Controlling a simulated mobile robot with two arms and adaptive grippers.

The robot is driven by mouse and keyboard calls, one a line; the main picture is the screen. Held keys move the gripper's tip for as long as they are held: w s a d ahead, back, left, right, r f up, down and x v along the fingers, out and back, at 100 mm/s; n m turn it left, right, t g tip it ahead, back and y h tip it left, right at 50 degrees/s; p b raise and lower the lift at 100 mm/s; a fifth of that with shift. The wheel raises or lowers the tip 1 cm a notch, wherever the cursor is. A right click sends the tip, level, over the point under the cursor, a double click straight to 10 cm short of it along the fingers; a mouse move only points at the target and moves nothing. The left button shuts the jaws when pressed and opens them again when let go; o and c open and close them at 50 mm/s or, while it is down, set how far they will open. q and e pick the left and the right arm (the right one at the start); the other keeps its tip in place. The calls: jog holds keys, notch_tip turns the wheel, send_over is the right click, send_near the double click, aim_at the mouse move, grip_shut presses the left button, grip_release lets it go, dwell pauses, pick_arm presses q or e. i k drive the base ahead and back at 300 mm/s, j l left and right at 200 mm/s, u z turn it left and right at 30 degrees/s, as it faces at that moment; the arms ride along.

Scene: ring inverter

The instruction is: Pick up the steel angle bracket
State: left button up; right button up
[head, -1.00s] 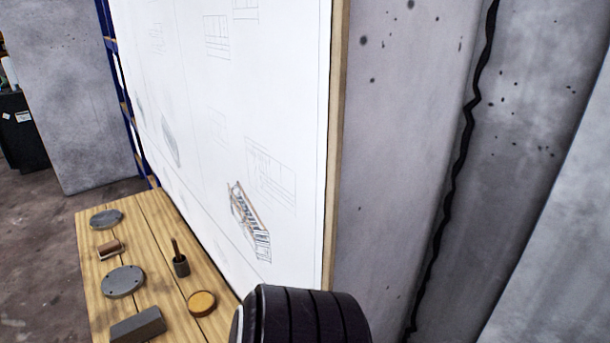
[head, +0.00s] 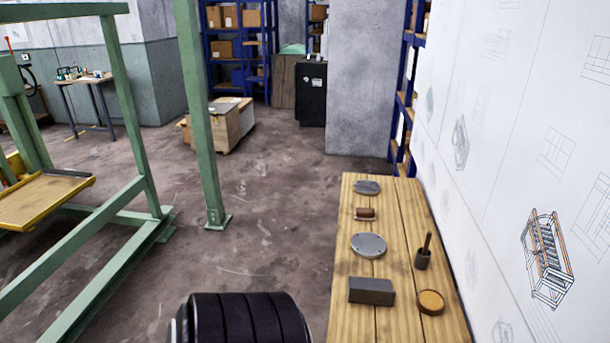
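I cannot make out a clear steel angle bracket. A grey rectangular block (head: 371,291) lies near the front of the wooden bench (head: 352,326); whether it has an angled shape I cannot tell. Behind it on the bench are a round grey plate with small holes (head: 369,244), a small brown block (head: 365,213) and a smaller grey disc (head: 367,187). Neither of my grippers is in view.
A dark cup with a brown handle (head: 423,255) and a round amber-topped tin (head: 431,301) stand at the bench's right side, by the white drawing board (head: 490,130). A green frame (head: 198,120) stands left. Open floor (head: 270,210) lies between.

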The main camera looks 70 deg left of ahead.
aim_at(366, 291)
jog(key=i+u, duration=0.15)
jog(key=u, duration=0.35)
jog(key=i+l+u, duration=0.1)
jog(key=u, duration=0.4)
jog(key=i+l+u, duration=0.1)
jog(key=u, duration=0.4)
jog(key=i+l+u, duration=0.1)
jog(key=u, duration=0.4)
jog(key=j, duration=0.15)
jog(key=i+j+z, duration=0.1)
jog(key=j+z, duration=0.3)
jog(key=j, duration=0.4)
jog(key=j+z, duration=0.35)
jog(key=j, duration=0.45)
jog(key=k+j+z, duration=0.1)
jog(key=j+z, duration=0.3)
jog(key=j, duration=0.4)
